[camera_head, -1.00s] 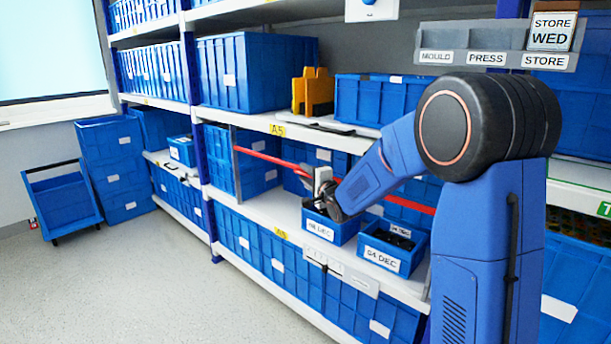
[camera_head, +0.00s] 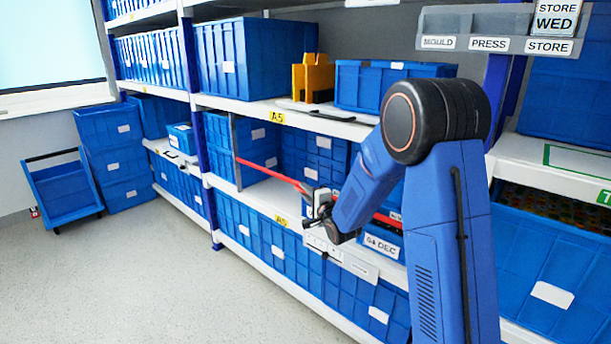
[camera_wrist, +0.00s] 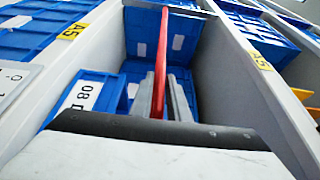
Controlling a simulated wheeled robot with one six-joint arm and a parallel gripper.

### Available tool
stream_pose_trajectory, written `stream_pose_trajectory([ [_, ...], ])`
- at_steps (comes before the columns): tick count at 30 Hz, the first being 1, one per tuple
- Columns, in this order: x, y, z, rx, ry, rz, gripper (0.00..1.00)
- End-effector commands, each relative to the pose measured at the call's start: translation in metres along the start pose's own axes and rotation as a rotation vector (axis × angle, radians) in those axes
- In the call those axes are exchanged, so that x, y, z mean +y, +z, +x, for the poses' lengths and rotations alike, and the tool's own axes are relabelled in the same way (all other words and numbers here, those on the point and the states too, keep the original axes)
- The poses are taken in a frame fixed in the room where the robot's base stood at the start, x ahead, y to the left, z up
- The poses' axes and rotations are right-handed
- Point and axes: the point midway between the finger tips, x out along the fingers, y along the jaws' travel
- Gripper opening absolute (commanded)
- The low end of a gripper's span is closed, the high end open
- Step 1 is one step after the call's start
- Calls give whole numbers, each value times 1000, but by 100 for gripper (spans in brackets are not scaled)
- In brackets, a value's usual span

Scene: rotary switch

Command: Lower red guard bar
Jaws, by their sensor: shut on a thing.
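The red guard bar (camera_head: 272,173) runs across the front of the open middle shelf bay, from a thin upright post on the left to behind my arm on the right. In the wrist view the bar (camera_wrist: 161,50) passes between my two grey fingers and stretches away from me. My gripper (camera_head: 312,207) is shut on the bar, just in front of the shelf's front edge. The gripper also shows in the wrist view (camera_wrist: 164,97). My arm hides the right part of the bar in the head view.
A small blue box labelled 04 DEC (camera_head: 382,247) sits on the shelf close to my gripper. Another box labelled 08 (camera_wrist: 84,95) is left of my fingers. A shelf with an A5 label (camera_head: 277,117) is above. Open floor (camera_head: 130,280) lies in front.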

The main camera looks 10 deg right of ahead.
Motion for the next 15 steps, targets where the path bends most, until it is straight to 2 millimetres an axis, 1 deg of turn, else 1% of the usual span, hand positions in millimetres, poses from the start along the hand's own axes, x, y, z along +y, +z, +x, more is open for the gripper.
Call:
stream_pose_trajectory([
  [1,15,0,0,0,6,1,0],
  [6,50,0,0,0,5,1,0],
  [10,69,0,0,0,4,0,0],
  [15,83,0,0,0,2,-1,0],
])
